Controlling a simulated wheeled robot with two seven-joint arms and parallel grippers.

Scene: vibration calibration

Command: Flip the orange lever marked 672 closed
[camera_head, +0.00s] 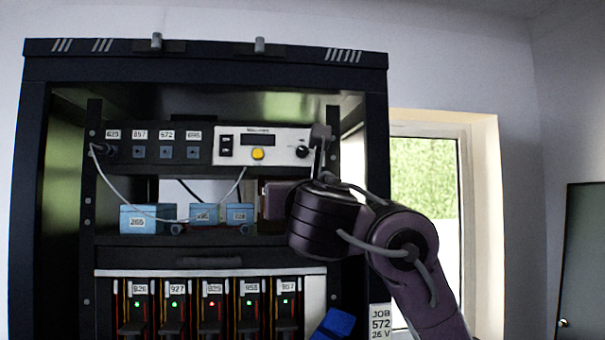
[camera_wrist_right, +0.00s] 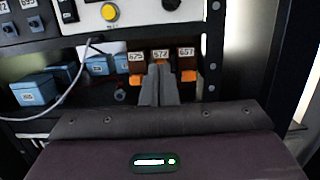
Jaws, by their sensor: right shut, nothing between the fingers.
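In the right wrist view three small dark units with white number labels stand in a row on the rack shelf. The middle label (camera_wrist_right: 160,54) reads like 572 or 672; the digits are small. Orange levers show under the left label (camera_wrist_right: 135,80) and the right label (camera_wrist_right: 188,77). The middle unit's lever is hidden behind my right gripper (camera_wrist_right: 158,68). That gripper is shut and empty, its fingertips just below the middle label; I cannot tell whether they touch the unit. In the head view my right arm hides these units. My left gripper is not in view.
Blue boxes (camera_head: 138,219) with thin cables sit on the same shelf, left of the units. A panel with a yellow button (camera_head: 257,154) is above. Numbered modules with small lights (camera_head: 211,304) are below. A rack post (camera_wrist_right: 214,50) stands close on the right.

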